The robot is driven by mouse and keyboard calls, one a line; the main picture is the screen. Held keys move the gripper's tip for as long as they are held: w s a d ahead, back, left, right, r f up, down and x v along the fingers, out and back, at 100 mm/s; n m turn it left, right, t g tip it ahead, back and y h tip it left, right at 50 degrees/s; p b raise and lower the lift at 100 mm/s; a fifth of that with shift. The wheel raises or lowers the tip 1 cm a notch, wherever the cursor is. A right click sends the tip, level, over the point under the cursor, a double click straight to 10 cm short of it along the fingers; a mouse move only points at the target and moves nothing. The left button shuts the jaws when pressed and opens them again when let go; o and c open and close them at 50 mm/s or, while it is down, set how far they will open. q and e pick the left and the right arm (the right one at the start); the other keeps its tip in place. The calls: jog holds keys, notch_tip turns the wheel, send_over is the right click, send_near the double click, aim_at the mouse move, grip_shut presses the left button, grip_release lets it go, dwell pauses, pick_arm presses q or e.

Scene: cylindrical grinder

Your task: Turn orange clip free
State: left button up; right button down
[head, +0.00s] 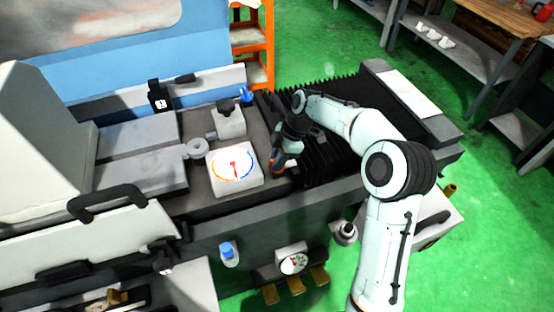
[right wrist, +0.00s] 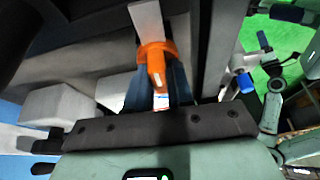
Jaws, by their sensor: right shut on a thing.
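The orange clip (right wrist: 156,62) shows in the right wrist view, at the end of a pale flat bar and between the two blue-grey fingers. My right gripper (right wrist: 158,88) is shut on it. In the head view my right gripper (head: 278,166) reaches down at the machine bed, just right of the white dial panel. Only a small orange patch shows there beside the fingers, and the rest of the clip is hidden by the hand. My left gripper is not seen in the head view.
The dial panel (head: 236,168) stands close left of my right gripper. A grey block with a black knob (head: 228,120) is behind it. Black ribbed bellows (head: 330,150) run to the right under my arm. Green floor (head: 320,50) lies open beyond the machine.

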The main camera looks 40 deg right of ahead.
jog(key=m+t+b, duration=0.1)
jog(key=m+b, duration=0.1)
jog(key=m, duration=0.1)
jog(key=shift+f+m+h+b, duration=0.15)
jog(key=shift+m+h+b, duration=0.15)
jog(key=m+t+h+b, duration=0.1)
jog(key=m, duration=0.2)
jog(key=shift+m+b, duration=0.3)
jog(key=shift+b, duration=0.05)
jog(key=m+h, duration=0.1)
jog(key=m, duration=0.1)
jog(key=m+t+h, duration=0.1)
jog(key=m, duration=0.2)
jog(key=shift+b, duration=0.4)
pick_arm(q)
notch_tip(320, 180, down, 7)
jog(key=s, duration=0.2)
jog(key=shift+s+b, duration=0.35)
jog(key=shift+b, duration=0.1)
pick_arm(e)
jog(key=shift+m+h, duration=0.9)
jog(key=shift+m, duration=1.6)
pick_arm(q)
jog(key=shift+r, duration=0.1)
pick_arm(e)
jog(key=c, duration=1.1)
grip_release()
